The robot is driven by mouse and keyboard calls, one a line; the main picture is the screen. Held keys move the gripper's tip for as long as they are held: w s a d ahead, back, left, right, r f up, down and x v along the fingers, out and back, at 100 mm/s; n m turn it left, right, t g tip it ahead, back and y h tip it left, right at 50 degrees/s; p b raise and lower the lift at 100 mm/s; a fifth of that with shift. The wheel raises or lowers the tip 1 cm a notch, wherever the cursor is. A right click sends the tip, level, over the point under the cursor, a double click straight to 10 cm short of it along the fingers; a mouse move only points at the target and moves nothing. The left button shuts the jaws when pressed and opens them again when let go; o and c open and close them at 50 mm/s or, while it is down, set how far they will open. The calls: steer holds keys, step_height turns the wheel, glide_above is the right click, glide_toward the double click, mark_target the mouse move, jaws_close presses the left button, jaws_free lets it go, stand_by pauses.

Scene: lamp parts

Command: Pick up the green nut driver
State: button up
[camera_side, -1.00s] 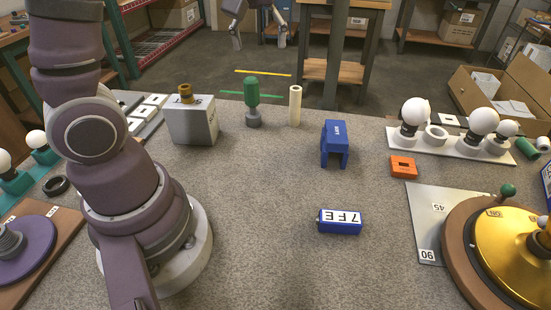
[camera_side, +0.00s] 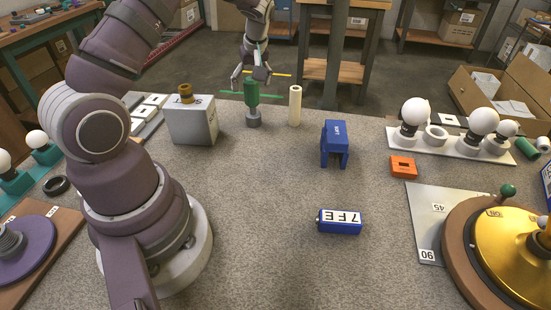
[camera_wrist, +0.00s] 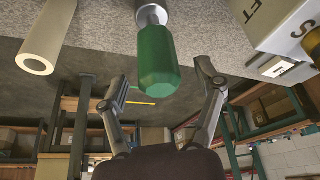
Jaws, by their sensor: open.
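The green nut driver (camera_side: 252,93) stands upright at the far edge of the table, its green handle on top and a grey round base below. My gripper (camera_side: 252,76) is open just above and behind the handle in the side view. In the wrist view the green handle (camera_wrist: 158,60) lies between the two open fingers of my gripper (camera_wrist: 161,80), with a visible gap on either side. The fingers do not appear to touch it. Exact depth between fingers and handle is hard to judge.
A grey box (camera_side: 192,121) with a brass fitting stands left of the nut driver. A cream tube (camera_side: 295,106) stands upright close on its right. A blue bracket (camera_side: 335,143) and a blue labelled block (camera_side: 340,221) are farther right.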

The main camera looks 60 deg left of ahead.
jaws_close()
stand_by(0.4)
steer(key=shift+r, duration=0.1)
